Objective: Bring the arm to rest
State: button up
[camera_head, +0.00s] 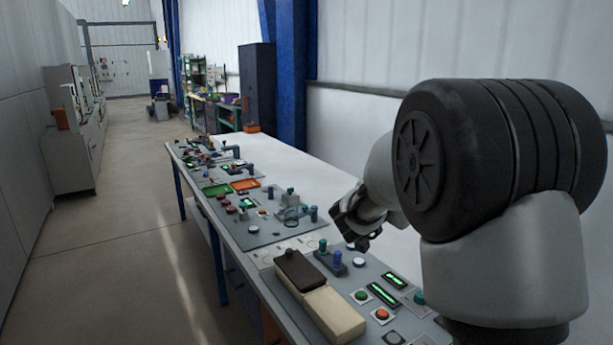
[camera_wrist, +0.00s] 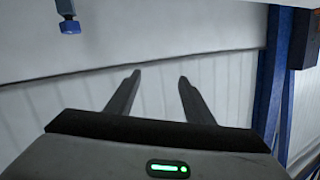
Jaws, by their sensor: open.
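My gripper (camera_wrist: 160,76) shows in the wrist view with its two dark fingers apart and nothing between them. In the head view my gripper (camera_head: 354,236) hangs over the right side of the long workbench (camera_head: 318,168), near the blue-topped knobs. My arm fills the right of the head view and hides part of the bench behind it. I cannot tell the exact height of the gripper above the bench.
Control panels with buttons and knobs (camera_head: 333,262) line the bench. A dark-and-cream block (camera_head: 333,312) lies at the near edge. A blue post (camera_head: 293,70) and a dark cabinet (camera_head: 257,88) stand behind. The floor aisle (camera_head: 125,235) on the left is clear.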

jog(key=s+a+r+n+t+y+p, duration=0.2)
jog(key=s+a+r+n+y, duration=0.2)
jog(key=a+r+y, duration=0.35)
jog(key=s+a+r+n+g+y+p, duration=0.15)
jog(key=s+a+n+y, duration=0.25)
jog(key=s+a, duration=0.45)
jog(key=s+d+f+n+g, duration=0.1)
jog(key=s+f+g, duration=0.1)
jog(key=s, duration=0.6)
jog(key=s+d+f+n+g+h+p, duration=0.1)
jog(key=s+d+f+g, duration=0.1)
jog(key=s, duration=0.7)
jog(key=s+d+f+g+p, duration=0.1)
jog(key=s+d+f+g, duration=0.1)
jog(key=s, duration=0.7)
jog(key=shift+f+n+g+h, duration=0.35)
jog(key=shift+n+g, duration=0.05)
jog(key=shift+g, duration=0.35)
jog(key=shift+d, duration=0.2)
